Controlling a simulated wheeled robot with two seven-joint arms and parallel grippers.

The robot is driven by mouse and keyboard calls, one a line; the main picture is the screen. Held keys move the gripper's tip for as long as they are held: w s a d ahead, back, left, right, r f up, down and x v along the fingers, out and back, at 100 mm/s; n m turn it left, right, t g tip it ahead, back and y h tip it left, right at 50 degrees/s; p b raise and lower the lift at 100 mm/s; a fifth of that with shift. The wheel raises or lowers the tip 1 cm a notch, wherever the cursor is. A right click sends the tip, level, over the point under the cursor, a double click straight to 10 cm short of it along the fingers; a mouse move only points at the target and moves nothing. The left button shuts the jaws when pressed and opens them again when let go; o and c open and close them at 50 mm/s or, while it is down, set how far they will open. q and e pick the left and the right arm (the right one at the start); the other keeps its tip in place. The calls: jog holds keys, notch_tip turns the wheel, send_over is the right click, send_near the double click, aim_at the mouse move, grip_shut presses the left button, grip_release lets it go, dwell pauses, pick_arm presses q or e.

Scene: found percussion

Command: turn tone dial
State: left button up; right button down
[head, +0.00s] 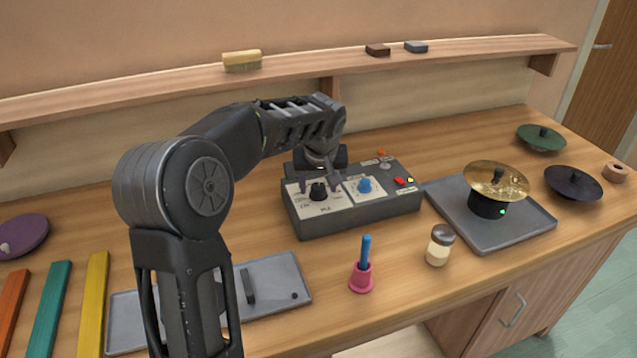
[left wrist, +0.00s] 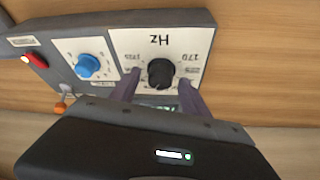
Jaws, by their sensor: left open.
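The control box (head: 360,221) is dark grey and stands on the bench, with two white dial panels on top. A black dial (head: 318,191) sits on the left panel; in the left wrist view this dial (left wrist: 161,74) is on the panel marked Hz. A blue dial (head: 364,185) sits on the other panel, also seen in the left wrist view (left wrist: 87,66). My left gripper (head: 319,183) is open and points down, one finger on each side of the black dial. The left wrist view shows gaps between its fingers (left wrist: 160,86) and the dial. My right gripper is out of view.
Right of the box, a grey tray (head: 467,236) holds a stand with a brass cymbal (head: 496,179). In front are a pink holder with a blue stick (head: 361,277) and a jar (head: 440,245). A shelf (head: 170,82) runs behind. Coloured bars (head: 94,303) lie left.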

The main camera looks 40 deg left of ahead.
pick_arm(q)
jog(key=shift+c, duration=0.3)
grip_shut()
jog(key=shift+m, duration=0.3)
jog(key=shift+a+m+t+h, duration=0.1)
jog(key=shift+m+t+h, duration=0.3)
jog(key=shift+m, duration=0.95)
jog(key=shift+a+m+t+h, duration=0.15)
jog(key=shift+m+h, duration=0.45)
jog(key=shift+m, duration=0.75)
jog(key=shift+d, duration=0.1)
jog(key=shift+o, duration=0.3)
grip_release()
jog(key=shift+r, duration=0.1)
